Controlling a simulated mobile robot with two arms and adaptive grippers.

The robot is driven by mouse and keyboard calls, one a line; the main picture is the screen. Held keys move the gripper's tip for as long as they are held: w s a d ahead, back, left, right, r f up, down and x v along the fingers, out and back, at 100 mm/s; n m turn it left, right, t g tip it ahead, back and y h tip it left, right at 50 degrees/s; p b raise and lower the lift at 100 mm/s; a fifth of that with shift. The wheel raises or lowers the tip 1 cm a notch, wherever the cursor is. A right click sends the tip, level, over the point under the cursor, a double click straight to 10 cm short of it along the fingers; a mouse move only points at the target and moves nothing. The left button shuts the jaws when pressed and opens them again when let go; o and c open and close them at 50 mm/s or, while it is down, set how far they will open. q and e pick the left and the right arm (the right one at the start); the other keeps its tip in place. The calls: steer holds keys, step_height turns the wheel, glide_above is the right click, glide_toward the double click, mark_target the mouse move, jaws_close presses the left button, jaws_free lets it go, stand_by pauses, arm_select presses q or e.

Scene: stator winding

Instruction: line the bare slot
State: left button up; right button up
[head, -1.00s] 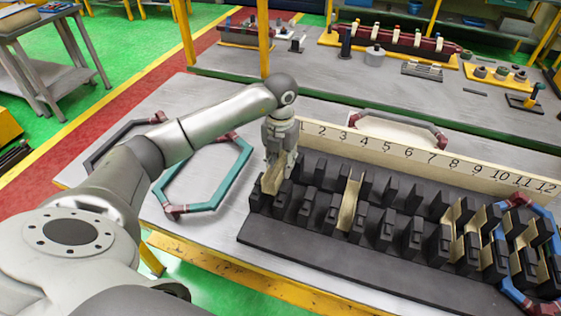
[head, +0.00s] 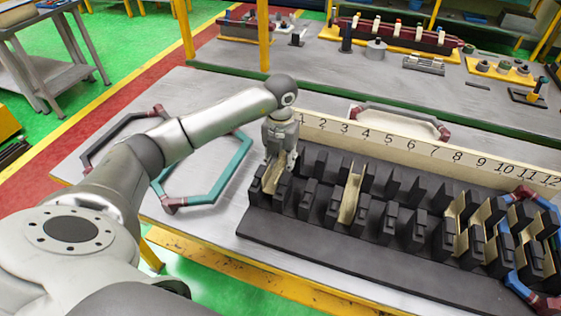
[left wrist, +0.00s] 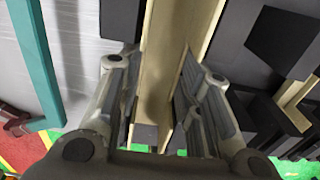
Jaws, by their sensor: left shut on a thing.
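The black toothed stator block (head: 330,249) lies across the table, with a pale number board (head: 400,146) marked 1 to 12 along its back. My left gripper (head: 279,166) points down over the block's left end, near the mark 1. It is shut on a tan channel-shaped slot liner (head: 273,182). In the left wrist view the liner (left wrist: 158,75) stands between the two fingers (left wrist: 160,110). The liner sits between the leftmost teeth; how deep it is seated is hard to tell. Another liner (head: 351,197) stands in a slot further right. My right gripper is not in view.
Several more liners (head: 462,235) and a blue coil (head: 515,283) are in the block's right part. A teal coil (head: 234,170) and a dark coil (head: 97,147) lie left of the block. Another coil (head: 405,112) lies behind the board. A second bench (head: 300,65) stands behind.

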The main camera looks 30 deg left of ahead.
arm_select(q)
steer(key=shift+f+b, duration=0.7)
steer(key=shift+f, duration=0.35)
steer(key=shift+f+b, duration=0.4)
steer(key=shift+f, duration=0.1)
stand_by(0.5)
steer(key=o, duration=0.9)
steer(key=shift+r, duration=0.2)
steer(key=shift+r+p, duration=0.5)
steer(key=shift+r, duration=0.05)
steer(key=shift+r, duration=0.1)
